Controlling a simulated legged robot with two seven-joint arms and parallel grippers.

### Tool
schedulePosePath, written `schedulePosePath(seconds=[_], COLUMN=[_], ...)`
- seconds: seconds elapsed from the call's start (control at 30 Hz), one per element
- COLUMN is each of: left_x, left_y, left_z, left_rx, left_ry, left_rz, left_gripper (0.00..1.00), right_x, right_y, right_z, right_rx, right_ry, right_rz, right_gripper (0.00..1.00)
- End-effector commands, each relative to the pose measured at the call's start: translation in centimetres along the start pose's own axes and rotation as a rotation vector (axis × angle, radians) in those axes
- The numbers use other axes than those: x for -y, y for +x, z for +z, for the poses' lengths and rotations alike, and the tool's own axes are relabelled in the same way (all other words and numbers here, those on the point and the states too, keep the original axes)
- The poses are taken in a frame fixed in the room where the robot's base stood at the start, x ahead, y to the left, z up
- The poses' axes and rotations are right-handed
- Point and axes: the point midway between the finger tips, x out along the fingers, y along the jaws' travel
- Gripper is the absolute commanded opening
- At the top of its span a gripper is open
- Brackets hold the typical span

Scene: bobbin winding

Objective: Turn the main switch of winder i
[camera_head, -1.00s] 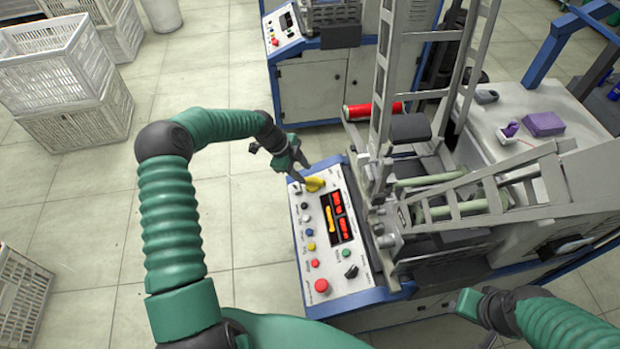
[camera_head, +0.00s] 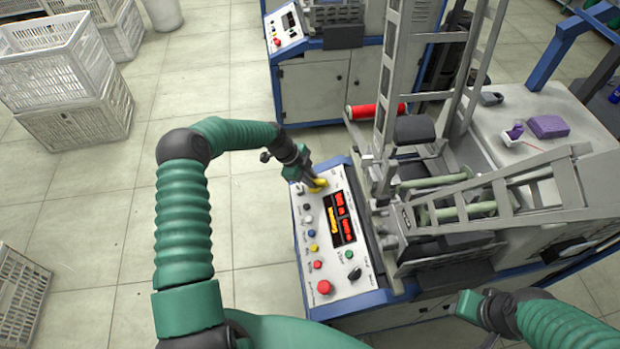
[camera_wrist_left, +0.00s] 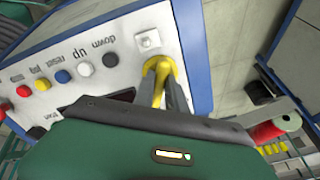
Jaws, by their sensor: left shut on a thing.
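The winder's white control panel (camera_head: 337,262) stands in the middle of the head view, with a yellow-based main switch (camera_head: 317,184) at its far end. My left gripper (camera_head: 314,183) is shut on this switch. In the left wrist view the yellow switch (camera_wrist_left: 157,76) sits between the two grey fingers, which hide part of it. My right gripper (camera_head: 471,305) is at the lower right, away from the panel and touching nothing I can see; its jaw state is unclear.
The panel carries several coloured buttons, a display (camera_head: 340,218) and a red stop button (camera_head: 324,287). A red spool (camera_head: 375,111) and metal frame stand to its right. A second winder (camera_head: 315,85) is behind. White crates (camera_head: 60,70) stand at left, with clear floor between.

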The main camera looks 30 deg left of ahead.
Motion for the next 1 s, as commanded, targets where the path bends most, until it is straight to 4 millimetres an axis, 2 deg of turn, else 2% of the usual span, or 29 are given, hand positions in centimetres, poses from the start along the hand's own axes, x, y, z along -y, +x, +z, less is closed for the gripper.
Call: schedulePosePath(seconds=[0.37,0.57,1.0], left_x=[0.12,0.17,0.34], left_y=[-0.17,-0.2,-0.25], left_z=[0.22,0.18,0.18], left_rx=[0.004,0.004,0.003], left_ry=[-0.012,-0.074,-0.427], left_rz=[-0.004,-0.005,-0.01], left_gripper=[0.0,0.0,0.0], right_x=[-0.01,-0.01,-0.01], right_y=[-0.01,-0.07,-0.34], right_z=[0.0,-0.02,-0.08], right_rx=[0.0,0.0,0.0], right_ry=[0.0,0.0,0.0], right_rz=[0.0,0.0,0.0], right_gripper=[0.36,0.36,0.36])
